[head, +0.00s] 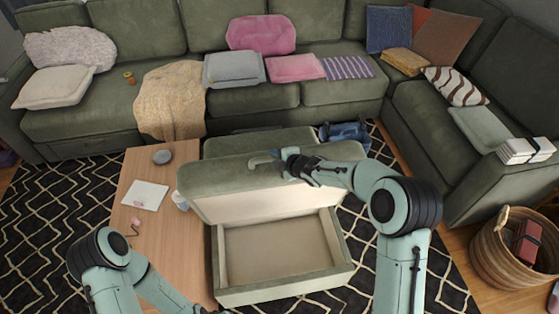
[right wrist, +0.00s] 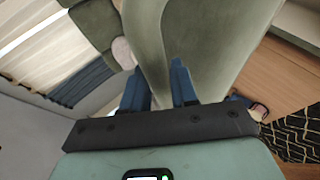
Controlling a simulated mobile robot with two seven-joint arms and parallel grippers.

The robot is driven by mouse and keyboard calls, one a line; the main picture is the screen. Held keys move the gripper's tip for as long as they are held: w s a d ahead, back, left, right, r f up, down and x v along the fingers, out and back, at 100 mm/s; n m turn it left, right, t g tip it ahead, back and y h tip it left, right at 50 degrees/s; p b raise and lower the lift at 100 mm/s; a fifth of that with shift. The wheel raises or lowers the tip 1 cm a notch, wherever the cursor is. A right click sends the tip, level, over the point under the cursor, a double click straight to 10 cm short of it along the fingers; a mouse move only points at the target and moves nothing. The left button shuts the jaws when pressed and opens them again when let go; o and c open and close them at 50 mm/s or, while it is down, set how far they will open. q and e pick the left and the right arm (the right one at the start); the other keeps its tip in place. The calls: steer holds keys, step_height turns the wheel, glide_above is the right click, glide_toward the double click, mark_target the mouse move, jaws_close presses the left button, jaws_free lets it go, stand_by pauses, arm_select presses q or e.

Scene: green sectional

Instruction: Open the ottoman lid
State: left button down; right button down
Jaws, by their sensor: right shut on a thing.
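The green ottoman (head: 340,282) stands in the middle of the head view, its pale inside in plain sight. Its lid (head: 255,206) is raised and tilted up at the back, with the cream underside facing me. My right gripper (head: 287,160) is at the lid's upper edge, shut on it. In the right wrist view the blue fingers of the right gripper (right wrist: 160,84) sit on either side of the lid's green edge (right wrist: 150,35). My left arm reaches in at the lower left, but its gripper is out of the picture.
The green sectional (head: 80,122) runs behind and to the right. A wicker basket (head: 495,262) stands at the right. Patterned rug (head: 40,230) is bare at left.

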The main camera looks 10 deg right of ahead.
steer(key=shift+f, duration=0.1)
stand_by(0.3)
steer(key=c, duration=1)
jaws_free()
steer(key=shift+o, duration=0.2)
steer(key=shift+s, duration=0.1)
steer(key=v, duration=1.3)
steer(key=shift+r, duration=0.3)
steer(key=shift+d+f, duration=0.1)
